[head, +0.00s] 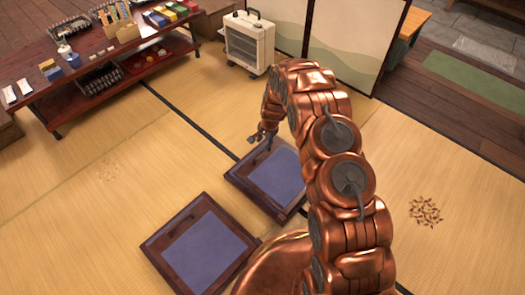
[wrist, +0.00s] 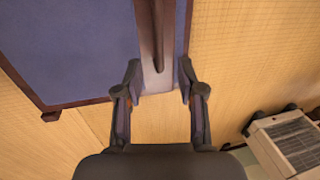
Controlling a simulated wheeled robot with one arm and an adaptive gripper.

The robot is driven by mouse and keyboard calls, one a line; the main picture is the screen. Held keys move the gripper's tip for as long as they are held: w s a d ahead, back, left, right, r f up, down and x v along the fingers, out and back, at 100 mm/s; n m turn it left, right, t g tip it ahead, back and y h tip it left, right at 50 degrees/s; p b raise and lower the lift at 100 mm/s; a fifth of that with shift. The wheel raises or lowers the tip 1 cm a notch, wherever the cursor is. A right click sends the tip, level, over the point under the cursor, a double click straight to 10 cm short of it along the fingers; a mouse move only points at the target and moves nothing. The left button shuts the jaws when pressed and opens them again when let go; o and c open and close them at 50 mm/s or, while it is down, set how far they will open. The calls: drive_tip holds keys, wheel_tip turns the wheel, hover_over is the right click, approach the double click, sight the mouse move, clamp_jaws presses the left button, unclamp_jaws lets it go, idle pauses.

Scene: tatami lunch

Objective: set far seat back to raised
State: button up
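The far seat (head: 276,177) is a dark wooden frame with a blue panel, lying low on the tatami. My arm hides its right part. It looks flat in the head view, with no upright back visible. My gripper (head: 263,136) is at its far edge. In the wrist view, my gripper (wrist: 160,82) is open, its two fingers apart. A dark wooden bar (wrist: 158,38) of the seat runs towards the gap between the fingers. The blue panel (wrist: 65,45) lies left of the bar. I cannot tell whether the fingers touch the bar.
A similar blue-panelled seat (head: 200,248) lies nearer, at lower left. A white heater-like box (head: 249,44) stands behind the far seat and shows in the wrist view (wrist: 290,143). A low shelf (head: 75,70) with goods is at upper left. Brown leaves (head: 426,212) lie at right.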

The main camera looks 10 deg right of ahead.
sight(262, 151)
drive_tip(key=f, duration=0.2)
drive_tip(key=f+b, duration=0.1)
drive_tip(key=f, duration=0.1)
drive_tip(key=w+f+b, duration=0.1)
drive_tip(key=f, duration=0.2)
drive_tip(key=shift+a, duration=0.4)
drive_tip(key=shift+r, duration=0.1)
clamp_jaws()
drive_tip(key=shift+w, duration=0.1)
